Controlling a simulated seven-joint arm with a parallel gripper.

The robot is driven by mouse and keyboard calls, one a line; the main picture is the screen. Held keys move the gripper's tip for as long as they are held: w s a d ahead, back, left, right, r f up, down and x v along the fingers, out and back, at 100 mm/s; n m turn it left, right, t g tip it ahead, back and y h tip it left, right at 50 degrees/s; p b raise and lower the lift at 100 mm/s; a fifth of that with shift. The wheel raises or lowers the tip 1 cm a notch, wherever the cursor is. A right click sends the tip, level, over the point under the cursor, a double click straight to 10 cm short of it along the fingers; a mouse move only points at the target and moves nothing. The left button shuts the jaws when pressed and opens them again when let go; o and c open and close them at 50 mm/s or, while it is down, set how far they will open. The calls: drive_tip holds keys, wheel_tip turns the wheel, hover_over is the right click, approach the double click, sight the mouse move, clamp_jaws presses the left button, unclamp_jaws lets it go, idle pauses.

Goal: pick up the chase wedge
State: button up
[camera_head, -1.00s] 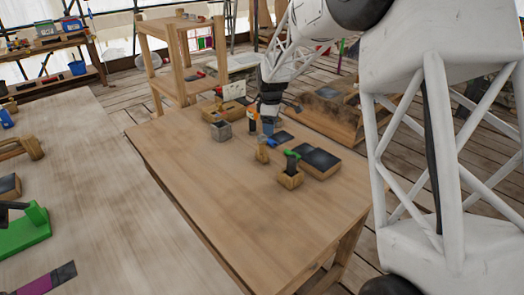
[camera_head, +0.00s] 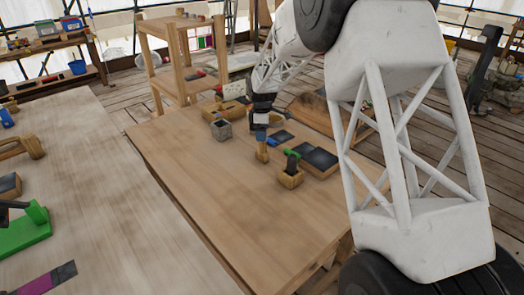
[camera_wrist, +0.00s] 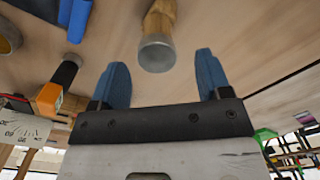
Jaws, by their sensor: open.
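A wooden tool with a round grey end cap, seemingly the chase wedge (camera_wrist: 157,50), lies in line with the gap between my fingertips in the wrist view. In the head view it stands on the wooden table (camera_head: 190,185), just below my gripper (camera_head: 261,134). My gripper also shows in the wrist view (camera_wrist: 162,75), with its two blue fingers apart and nothing between them. The grey cap is a little beyond the fingertips, and I see no contact. In the head view my fingers partly cover the tool's top.
A wooden block with a black upright piece (camera_head: 291,175) and a dark-topped box (camera_head: 320,159) stand to the right. An orange-and-black item (camera_wrist: 49,99) is close left in the wrist view. The table's near left is clear.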

sight(262, 144)
drive_tip(key=shift+f, duration=0.55)
drive_tip(key=shift+w+f, duration=0.15)
drive_tip(key=shift+f, duration=2.45)
drive_tip(key=c, duration=1.1)
